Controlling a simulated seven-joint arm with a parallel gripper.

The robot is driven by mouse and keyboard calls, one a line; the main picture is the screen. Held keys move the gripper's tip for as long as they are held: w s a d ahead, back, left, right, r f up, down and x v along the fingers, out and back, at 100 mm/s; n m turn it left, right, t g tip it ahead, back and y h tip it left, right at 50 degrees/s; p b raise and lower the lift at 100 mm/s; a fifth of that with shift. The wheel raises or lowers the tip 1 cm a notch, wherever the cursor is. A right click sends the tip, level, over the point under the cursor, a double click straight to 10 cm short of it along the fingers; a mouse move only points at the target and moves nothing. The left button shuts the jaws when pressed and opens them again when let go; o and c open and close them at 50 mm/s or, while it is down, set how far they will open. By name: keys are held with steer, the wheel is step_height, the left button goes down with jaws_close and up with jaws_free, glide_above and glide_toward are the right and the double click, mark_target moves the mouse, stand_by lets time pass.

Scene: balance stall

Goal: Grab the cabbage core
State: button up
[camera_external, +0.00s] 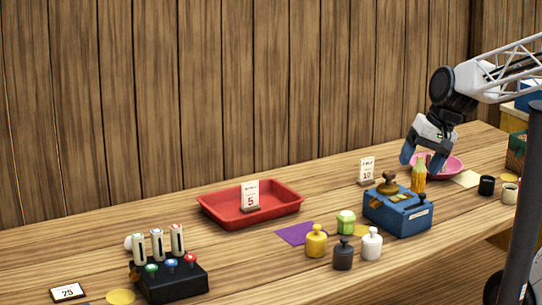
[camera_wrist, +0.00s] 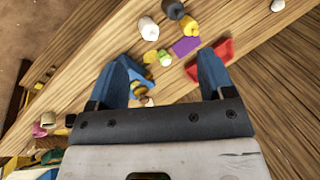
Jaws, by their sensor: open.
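A small light-green rounded piece (camera_external: 346,222), which looks like the cabbage core, stands on the wooden counter between the yellow weight and the blue box. In the wrist view the light-green piece (camera_wrist: 165,58) appears between my fingertips, but well beyond them. My gripper (camera_external: 421,161) is high at the right, near the pink bowl and yellow bottle, apart from the green piece. Its two blue fingers are spread and empty; they also frame the wrist view (camera_wrist: 165,56).
Yellow (camera_external: 316,242), dark (camera_external: 343,255) and white (camera_external: 371,245) weights stand close to the green piece. A blue box (camera_external: 408,218) is at its right, with a yellow bottle (camera_external: 418,180) behind. A red tray (camera_external: 215,205) and purple sheet (camera_external: 293,235) lie left.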

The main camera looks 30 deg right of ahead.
steer(key=w+a+f+m+t+y, duration=0.2)
steer(key=w+a+f+m+y, duration=0.15)
steer(key=w+m, duration=0.35)
steer(key=m+t+h, duration=0.1)
steer(key=m+t, duration=0.6)
steer(key=m, duration=1.3)
glide_above(346, 219)
steer(key=d, duration=0.3)
step_height(346, 219, down, 15)
steer(key=shift+s+a+f, duration=0.1)
steer(key=shift+s+a, duration=0.1)
steer(key=shift+a, duration=0.05)
steer(key=shift+f, duration=0.1)
steer(key=shift+f+t, duration=0.3)
steer(key=shift+f, duration=1.5)
